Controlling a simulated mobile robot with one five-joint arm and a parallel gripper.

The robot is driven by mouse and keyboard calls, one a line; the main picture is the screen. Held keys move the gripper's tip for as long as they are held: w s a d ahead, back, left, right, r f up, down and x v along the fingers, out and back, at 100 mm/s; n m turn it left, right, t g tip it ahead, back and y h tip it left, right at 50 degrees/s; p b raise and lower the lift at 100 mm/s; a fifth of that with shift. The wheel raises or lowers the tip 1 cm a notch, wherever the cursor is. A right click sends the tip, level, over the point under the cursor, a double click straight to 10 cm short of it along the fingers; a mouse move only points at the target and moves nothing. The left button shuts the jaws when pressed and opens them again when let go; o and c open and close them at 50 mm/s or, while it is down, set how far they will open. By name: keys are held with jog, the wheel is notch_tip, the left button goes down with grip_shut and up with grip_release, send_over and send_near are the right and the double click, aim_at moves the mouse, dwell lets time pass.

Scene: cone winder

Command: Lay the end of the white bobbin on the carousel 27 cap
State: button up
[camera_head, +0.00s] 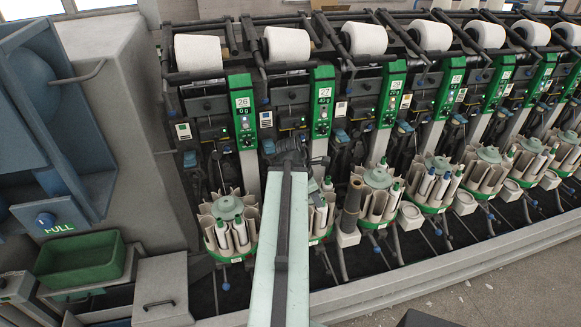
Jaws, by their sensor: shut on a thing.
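The carousel 27 (317,222) stands below the panel marked 27 (323,98). My arm hides most of it, including its cap. My gripper (290,153) is at the far end of my arm, above and behind the carousel, in front of the winder's dark parts. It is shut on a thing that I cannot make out. No thread end can be seen at this size.
Carousel 26 (228,238) with its bobbins stands close left of my arm. Carousel 28 (376,178) and a dark brown tube (352,196) stand to the right. A green bin (80,258) is at the lower left.

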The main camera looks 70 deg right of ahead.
jog(key=shift+w, duration=0.15)
jog(key=w+d, duration=0.2)
jog(key=d, duration=0.2)
jog(key=w+d+n, duration=0.1)
jog(key=w+d, duration=0.2)
jog(key=d, duration=0.1)
jog(key=w+d+n, duration=0.1)
jog(key=w+d, duration=0.2)
jog(key=d, duration=0.2)
jog(key=shift+f+t+b, duration=0.3)
jog(key=shift+f+b, duration=0.05)
jog(key=shift+f, duration=0.05)
notch_tip(320, 180, down, 4)
jog(key=b, duration=0.4)
jog(key=shift+r, duration=0.1)
jog(key=shift+f+b, duration=0.45)
jog(key=shift+f, duration=0.05)
jog(key=o, duration=0.9)
jog(key=o, duration=0.5)
